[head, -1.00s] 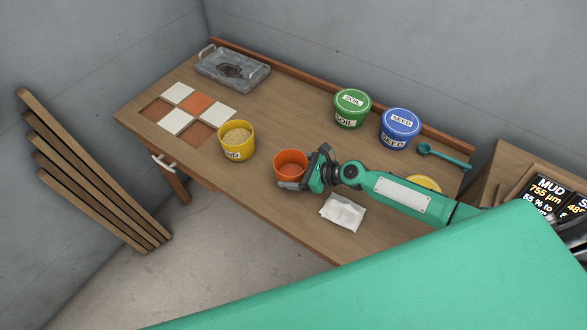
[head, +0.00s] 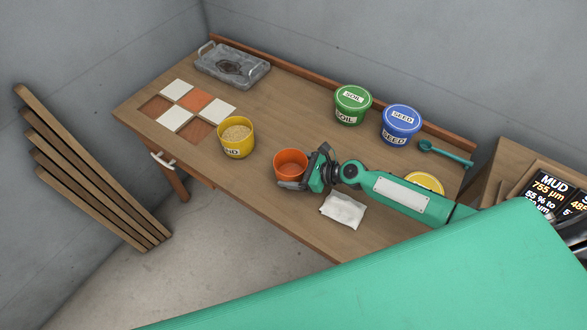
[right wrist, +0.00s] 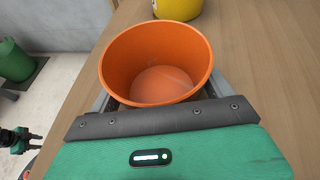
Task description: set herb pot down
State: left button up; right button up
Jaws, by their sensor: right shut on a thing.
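The herb pot is an orange, empty-looking pot (head: 290,162) near the front edge of the wooden table (head: 285,220). My right gripper (head: 294,184) is shut on it, reaching in from the right. In the right wrist view the pot (right wrist: 157,65) sits upright between the fingers, and its inside is bare orange. I cannot tell whether its base touches the tabletop. My left gripper is not in the head view; in the right wrist view a dark gripper shape (right wrist: 20,138) at the lower left is too small to read.
A yellow sand tub (head: 236,142) stands left of the pot. A white cloth (head: 343,211) lies just below my right gripper. Green soil (head: 352,106) and blue seed (head: 400,126) tubs stand at the back, beside a teal scoop (head: 445,153). Coloured tiles (head: 217,108) and a grey tray (head: 232,68) are at left.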

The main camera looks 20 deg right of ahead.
jog(key=shift+f, duration=0.25)
jog(key=o, duration=1)
jog(key=shift+o, duration=0.2)
jog(key=b+v, duration=0.2)
jog(key=v, duration=1)
jog(key=shift+s+d+f+b, duration=0.1)
jog(key=shift+d+f+b, duration=0.05)
jog(key=shift+b, duration=0.2)
jog(key=shift+v, duration=0.8)
grip_shut()
